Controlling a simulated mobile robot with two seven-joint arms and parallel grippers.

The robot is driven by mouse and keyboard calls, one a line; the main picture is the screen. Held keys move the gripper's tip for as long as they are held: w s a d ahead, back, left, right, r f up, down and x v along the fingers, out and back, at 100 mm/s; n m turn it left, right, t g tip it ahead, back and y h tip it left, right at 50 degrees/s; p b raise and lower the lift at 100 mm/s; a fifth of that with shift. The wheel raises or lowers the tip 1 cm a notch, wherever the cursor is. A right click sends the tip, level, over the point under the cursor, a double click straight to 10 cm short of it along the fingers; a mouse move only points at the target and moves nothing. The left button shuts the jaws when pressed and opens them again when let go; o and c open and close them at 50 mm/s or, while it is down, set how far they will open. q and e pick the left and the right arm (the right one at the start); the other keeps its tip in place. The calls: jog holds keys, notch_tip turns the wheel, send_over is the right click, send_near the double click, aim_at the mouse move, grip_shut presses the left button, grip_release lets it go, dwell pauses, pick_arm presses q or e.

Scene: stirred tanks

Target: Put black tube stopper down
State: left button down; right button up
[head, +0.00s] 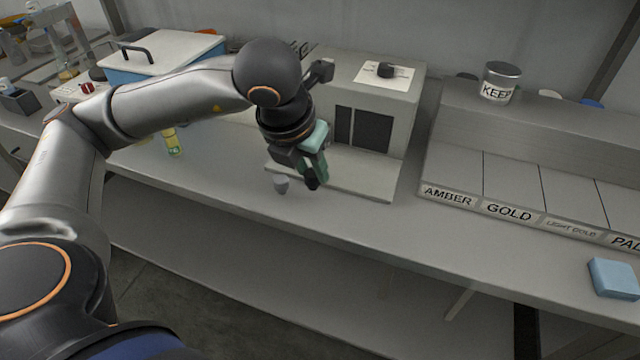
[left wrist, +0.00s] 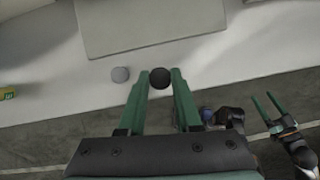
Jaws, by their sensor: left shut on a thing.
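My left gripper (head: 312,178) is over the front edge of the bench, in front of the grey box-shaped device. In the left wrist view its green fingers (left wrist: 160,80) are shut on the round black tube stopper (left wrist: 160,78), held at the fingertips. The stopper also shows as a dark tip below the fingers in the head view (head: 312,183).
The grey device (head: 378,75) with its base plate (head: 365,178) stands behind the gripper. A yellow vial (head: 172,142) is at left. Labelled bins (head: 510,212), a KEEP can (head: 499,82) and a blue block (head: 613,278) are at right. The bench front is clear between.

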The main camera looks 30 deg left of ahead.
aim_at(318, 182)
pick_arm(q)
jog(key=shift+w+d+f, duration=0.15)
jog(key=shift+w+f, duration=0.4)
jog(key=shift+f, duration=0.1)
jog(key=shift+w+d+f, duration=0.1)
jog(key=shift+w+f, duration=0.05)
jog(key=shift+f, duration=0.85)
jog(key=shift+w+f, duration=0.15)
jog(key=shift+f, duration=0.8)
jog(key=shift+f, duration=0.15)
jog(key=c, duration=1.1)
grip_release()
jog(key=shift+b, duration=0.3)
jog(key=o, duration=0.5)
